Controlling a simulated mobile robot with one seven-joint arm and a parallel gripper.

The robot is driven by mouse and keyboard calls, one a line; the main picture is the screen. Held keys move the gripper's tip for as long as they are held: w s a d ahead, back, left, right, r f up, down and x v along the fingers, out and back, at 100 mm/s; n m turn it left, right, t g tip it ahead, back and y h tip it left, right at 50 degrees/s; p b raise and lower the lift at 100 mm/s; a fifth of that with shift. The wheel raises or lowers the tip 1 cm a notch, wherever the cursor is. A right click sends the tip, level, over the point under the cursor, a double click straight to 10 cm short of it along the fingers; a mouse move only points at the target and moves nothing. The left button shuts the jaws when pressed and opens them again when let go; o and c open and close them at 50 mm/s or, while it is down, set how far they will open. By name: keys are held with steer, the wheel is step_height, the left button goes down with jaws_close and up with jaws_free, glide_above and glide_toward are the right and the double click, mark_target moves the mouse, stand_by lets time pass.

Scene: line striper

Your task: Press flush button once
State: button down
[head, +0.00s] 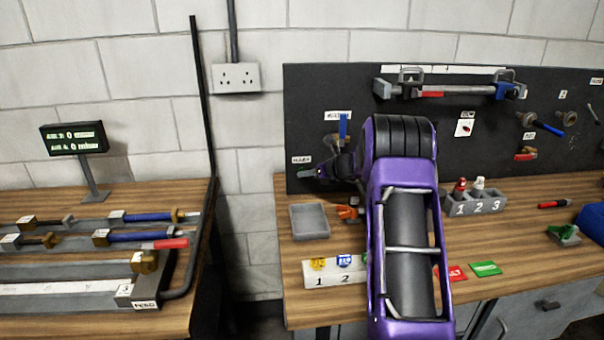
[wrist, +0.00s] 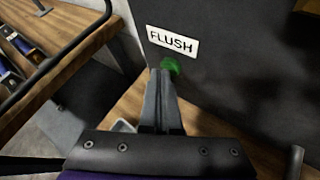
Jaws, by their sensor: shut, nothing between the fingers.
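The flush button (wrist: 173,66) is a round green button on the dark board, just below a white label reading FLUSH (wrist: 172,42). In the head view the green button (head: 306,173) is at the board's lower left, under its small label (head: 302,160). My gripper (wrist: 160,73) is shut and empty, pointing at the board. Its fingertips overlap the lower left edge of the button in the wrist view. I cannot tell whether they touch it. In the head view my gripper (head: 321,170) is just right of the button, with my purple arm reaching in from the front.
A blue-handled valve (head: 343,127) is on the board close above my gripper. A grey tray (head: 309,222) lies on the bench below. A numbered holder (head: 476,203) with bottles stands right of my arm. A dark post (head: 203,100) rises left of the board.

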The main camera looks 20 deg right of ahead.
steer(key=shift+s+a+b, duration=0.15)
steer(key=shift+s+b, duration=0.3)
steer(key=shift+s, duration=0.35)
steer(key=shift+s, duration=0.1)
steer(key=shift+s+a+f+b, duration=0.1)
steer(key=shift+s+a+b, duration=0.05)
steer(key=shift+s+b, duration=0.4)
steer(key=shift+s+a+b, duration=0.1)
steer(key=shift+s+b, duration=0.2)
steer(key=shift+s, duration=0.3)
steer(key=shift+s+a+b, duration=0.15)
steer(key=shift+s+b, duration=0.1)
steer(key=shift+s, duration=0.4)
steer(key=shift+s+a+b, duration=0.15)
steer(key=shift+s+b, duration=0.1)
steer(key=shift+s, duration=0.35)
